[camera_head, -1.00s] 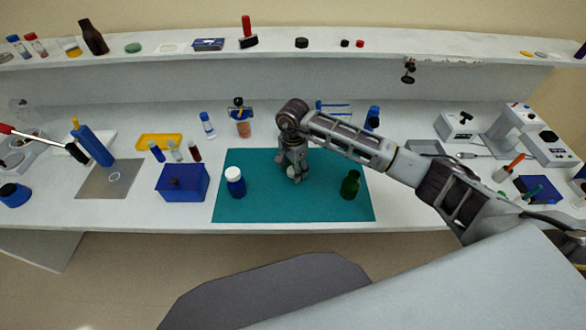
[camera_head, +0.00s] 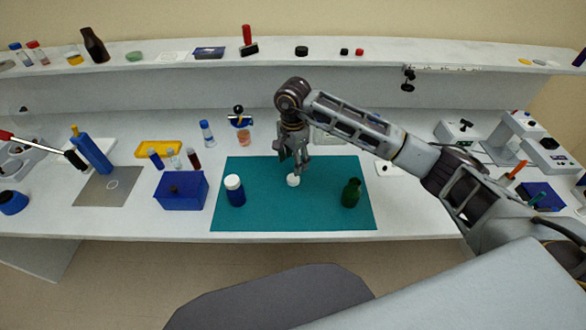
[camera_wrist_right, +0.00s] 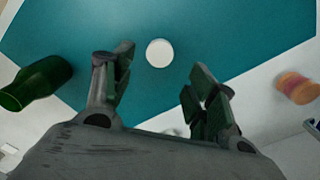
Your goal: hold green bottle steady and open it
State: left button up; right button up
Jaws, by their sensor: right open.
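The green bottle (camera_head: 351,193) stands upright on the right part of the teal mat (camera_head: 320,215). No cap shows on its neck. In the right wrist view the green bottle (camera_wrist_right: 38,82) is at the left with a dark mouth. A round white cap (camera_head: 293,181) lies on the mat left of the bottle. The cap (camera_wrist_right: 160,53) also shows in the wrist view, apart from the fingers. My right gripper (camera_head: 294,165) points down above the cap, open and empty; its spread fingers also show in the wrist view (camera_wrist_right: 161,76). My left gripper is out of view.
A blue bottle with a white cap (camera_head: 235,192) stands on the mat's left part. A blue box (camera_head: 181,192) is just left of the mat. Small vials and an orange-banded jar (camera_head: 243,138) stand behind. The mat's front middle is clear.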

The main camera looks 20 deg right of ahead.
jog(key=shift+r, duration=2)
jog(key=shift+s, duration=0.1)
